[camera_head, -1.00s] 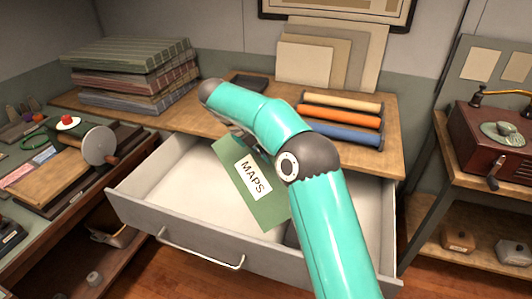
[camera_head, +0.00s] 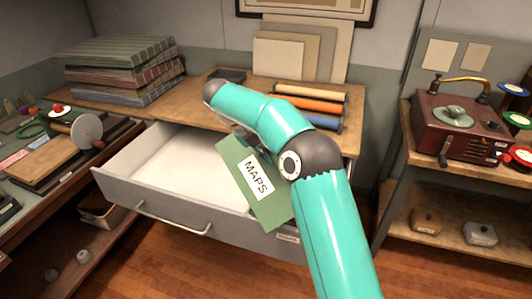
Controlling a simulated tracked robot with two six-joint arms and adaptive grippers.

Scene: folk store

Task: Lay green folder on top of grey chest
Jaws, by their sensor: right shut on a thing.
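The green folder (camera_head: 238,160) carries a white label reading MAPS and hangs tilted in the middle of the head view. My right gripper (camera_head: 243,133), mostly hidden behind my own turquoise arm, is shut on the folder near its upper edge. The folder is in front of the grey chest (camera_head: 160,222), overlapping the right part of its pulled-out drawer. The chest has a wooden top (camera_head: 197,97). My arm hides part of the folder and of the chest. My left gripper is not in view.
Striped folders (camera_head: 120,72) are stacked on the top's left side. A dark flat item (camera_head: 228,76) and coloured rolls (camera_head: 308,106) lie farther right, with bare wood between. The open drawer (camera_head: 165,165) juts forward. A shelf with a red-brown machine (camera_head: 458,125) stands right.

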